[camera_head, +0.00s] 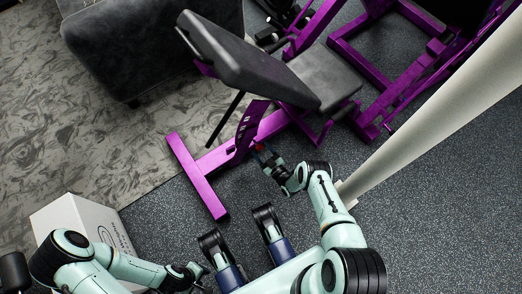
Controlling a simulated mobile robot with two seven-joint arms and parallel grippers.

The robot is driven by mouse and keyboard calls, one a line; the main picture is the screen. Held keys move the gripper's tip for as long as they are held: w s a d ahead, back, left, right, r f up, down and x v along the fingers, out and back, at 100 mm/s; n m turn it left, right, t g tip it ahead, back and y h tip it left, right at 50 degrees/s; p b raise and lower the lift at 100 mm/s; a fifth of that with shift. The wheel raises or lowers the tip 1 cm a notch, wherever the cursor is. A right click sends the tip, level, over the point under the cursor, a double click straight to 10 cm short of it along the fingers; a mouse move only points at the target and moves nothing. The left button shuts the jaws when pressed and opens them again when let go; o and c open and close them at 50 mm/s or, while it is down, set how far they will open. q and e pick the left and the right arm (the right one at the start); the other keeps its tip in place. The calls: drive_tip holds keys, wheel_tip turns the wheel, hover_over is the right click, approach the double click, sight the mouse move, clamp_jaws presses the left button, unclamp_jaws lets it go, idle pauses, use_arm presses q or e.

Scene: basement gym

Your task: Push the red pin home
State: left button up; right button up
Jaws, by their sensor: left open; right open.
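The red pin (259,147) shows as a small red spot on the purple frame of the weight bench (208,190), near the upright plate with slots. My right gripper (266,157) is open, with its fingertips right at the pin and partly covering it. Whether the fingers touch the pin, and how far the pin sticks out, is too small to tell. The bench has a tilted dark backrest (245,62) and a seat pad (325,80). My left gripper (198,272) is open and empty, low over the floor at the bottom left, away from the bench.
A white box (75,212) stands at the left by my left arm. A dark grey armchair (150,45) is at the top left. More purple gym equipment (385,85) fills the top right. A pale post (440,120) slants beside my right arm. Speckled floor (450,220) lies clear at right.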

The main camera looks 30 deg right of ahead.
sight(260, 149)
use_arm(q)
drive_tip(key=shift+s+f, duration=0.1)
drive_tip(key=shift+s, duration=0.2)
use_arm(e)
drive_tip(key=shift+w, duration=0.4)
clamp_jaws()
drive_tip(key=shift+w+a, duration=0.2)
drive_tip(key=shift+w, duration=0.95)
unclamp_jaws()
use_arm(q)
drive_tip(key=shift+w, duration=0.1)
use_arm(e)
drive_tip(key=shift+s, duration=0.1)
use_arm(q)
drive_tip(key=w+d+r+t+p, duration=0.1)
drive_tip(key=w+r+t+p, duration=0.2)
drive_tip(key=w, duration=0.5)
wheel_tip(260, 149, up, 2)
drive_tip(key=shift+w+r+m+p, duration=0.25)
drive_tip(key=shift+w+m+p, duration=0.05)
drive_tip(key=shift+p, duration=0.4)
use_arm(e)
drive_tip(key=s+d, duration=0.1)
drive_tip(key=s, duration=1.2)
drive_tip(key=shift+d, duration=0.4)
